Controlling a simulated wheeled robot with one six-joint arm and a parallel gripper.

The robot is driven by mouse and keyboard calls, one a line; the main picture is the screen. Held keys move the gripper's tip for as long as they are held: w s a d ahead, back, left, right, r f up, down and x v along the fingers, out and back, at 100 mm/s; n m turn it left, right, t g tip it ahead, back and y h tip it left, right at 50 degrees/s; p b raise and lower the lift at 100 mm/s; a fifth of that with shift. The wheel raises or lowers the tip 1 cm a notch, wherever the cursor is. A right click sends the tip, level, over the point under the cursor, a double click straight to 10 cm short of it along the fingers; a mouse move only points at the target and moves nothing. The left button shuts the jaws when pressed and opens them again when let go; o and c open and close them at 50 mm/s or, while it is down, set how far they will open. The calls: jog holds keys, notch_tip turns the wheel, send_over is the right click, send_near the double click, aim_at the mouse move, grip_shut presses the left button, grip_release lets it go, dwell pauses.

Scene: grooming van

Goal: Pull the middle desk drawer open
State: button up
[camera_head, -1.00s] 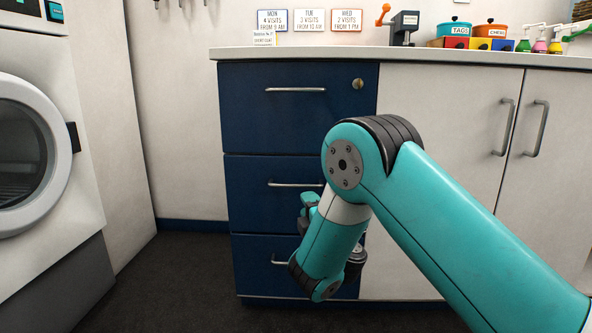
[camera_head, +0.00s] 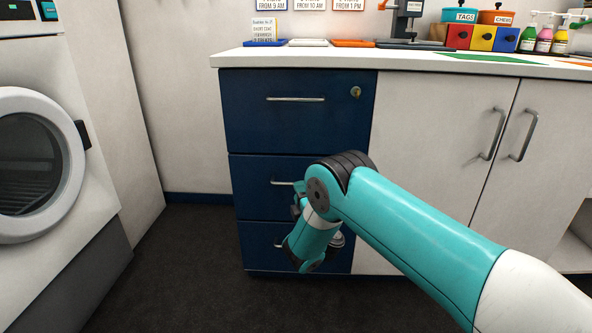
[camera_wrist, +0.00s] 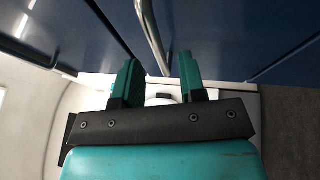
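The blue desk has a stack of three drawers. The middle drawer (camera_head: 258,196) looks flush with the drawers above and below it. Its silver bar handle (camera_head: 281,183) shows at its left part; my arm hides the rest. My gripper (camera_wrist: 160,68) is open in the wrist view. The handle (camera_wrist: 152,32) runs down between its two teal fingers, with gaps visible beside it. Whether a finger touches the handle, I cannot tell. In the head view my gripper is mostly hidden behind my forearm, close to the drawer front.
The top drawer (camera_head: 290,125) has a handle and a lock. The bottom drawer (camera_head: 258,238) is partly behind my arm. White cupboard doors (camera_head: 440,130) stand to the right and a dryer (camera_head: 40,165) to the left. Dark floor (camera_head: 185,270) is clear before the drawers.

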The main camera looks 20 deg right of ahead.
aim_at(299, 163)
jog(key=shift+p+x, duration=0.85)
jog(key=shift+x, duration=1.2)
grip_shut()
